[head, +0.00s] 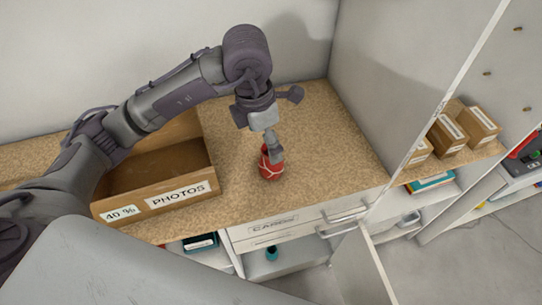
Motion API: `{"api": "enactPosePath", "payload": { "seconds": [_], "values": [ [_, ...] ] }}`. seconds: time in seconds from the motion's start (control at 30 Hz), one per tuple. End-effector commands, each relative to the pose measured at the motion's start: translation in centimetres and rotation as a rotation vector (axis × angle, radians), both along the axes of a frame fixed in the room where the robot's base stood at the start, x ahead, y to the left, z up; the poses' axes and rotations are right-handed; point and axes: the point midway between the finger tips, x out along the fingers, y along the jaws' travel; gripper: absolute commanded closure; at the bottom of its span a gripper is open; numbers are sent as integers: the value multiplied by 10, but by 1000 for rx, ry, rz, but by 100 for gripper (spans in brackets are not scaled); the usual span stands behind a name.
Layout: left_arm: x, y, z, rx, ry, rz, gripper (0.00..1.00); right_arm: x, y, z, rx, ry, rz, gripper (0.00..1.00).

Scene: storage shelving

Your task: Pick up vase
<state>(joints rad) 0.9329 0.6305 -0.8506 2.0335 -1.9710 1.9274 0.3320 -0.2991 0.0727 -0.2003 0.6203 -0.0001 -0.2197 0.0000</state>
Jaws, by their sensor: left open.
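A small red vase (270,170) with pale crack-like lines stands on the speckled tan counter (330,150), near the middle of the head view. My left gripper (273,153) points down at the top of the vase, and its fingers overlap the vase's upper part. The gripper is open. I cannot tell whether a finger touches the vase or reaches inside its mouth. My right gripper is not in view.
An open cardboard box (180,190) labelled PHOTOS stands left of the vase, under my left arm. A tall white panel (400,80) rises to the right. Several small boxes (447,132) stand beyond it. Below the counter are drawers (285,226) and an open door (362,268).

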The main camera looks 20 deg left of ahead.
Motion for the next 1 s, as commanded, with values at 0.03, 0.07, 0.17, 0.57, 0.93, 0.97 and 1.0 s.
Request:
{"api": "enactPosePath", "payload": {
  "seconds": [0.03,0.07,0.17,0.57,0.93,0.97,1.0],
  "values": [
    [0,-1,-9,1,5,2,7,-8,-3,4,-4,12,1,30],
    [0,-1,-15,2,5,2,7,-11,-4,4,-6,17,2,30],
    [2,-3,-30,1,4,2,7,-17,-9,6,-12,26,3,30],
    [5,-10,-68,-1,5,1,7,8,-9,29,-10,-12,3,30],
    [9,-12,-95,-1,-2,0,7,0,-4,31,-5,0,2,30],
    [9,-12,-95,-1,-2,0,7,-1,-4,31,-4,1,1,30],
    [9,-12,-95,0,-1,0,7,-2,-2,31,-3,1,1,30]
  ]
}}
